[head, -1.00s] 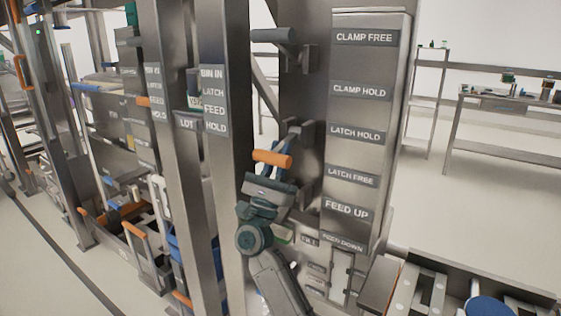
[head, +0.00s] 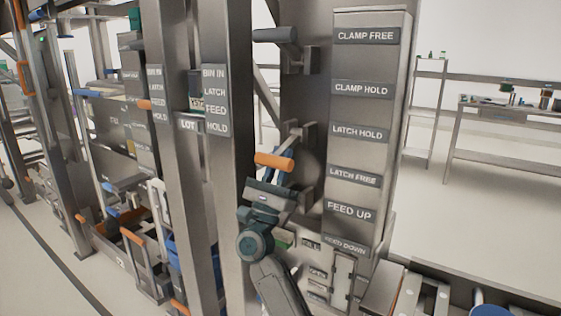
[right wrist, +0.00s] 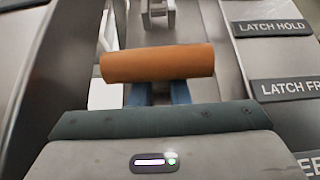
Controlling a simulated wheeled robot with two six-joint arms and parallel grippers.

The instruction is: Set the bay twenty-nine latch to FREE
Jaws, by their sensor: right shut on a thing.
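My right gripper (head: 273,172) is shut on the orange latch handle (head: 274,161), a short horizontal bar on a lever in front of a steel post. In the right wrist view the handle (right wrist: 158,63) lies across the blue fingers (right wrist: 157,94), which are partly hidden behind my gripper's body. The LATCH HOLD plate (head: 357,131) and the LATCH FREE plate (head: 354,175) are on the panel to the right. In the head view the handle appears between the heights of these plates. The bay number is not readable. My left gripper is not in view.
A dark-gripped lever (head: 275,35) sticks out above, beside the CLAMP FREE plate (head: 366,36). The FEED UP plate (head: 349,211) is lower down. Steel uprights (head: 222,190) stand close on the left. Open floor (head: 480,225) lies to the right, before a workbench (head: 510,127).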

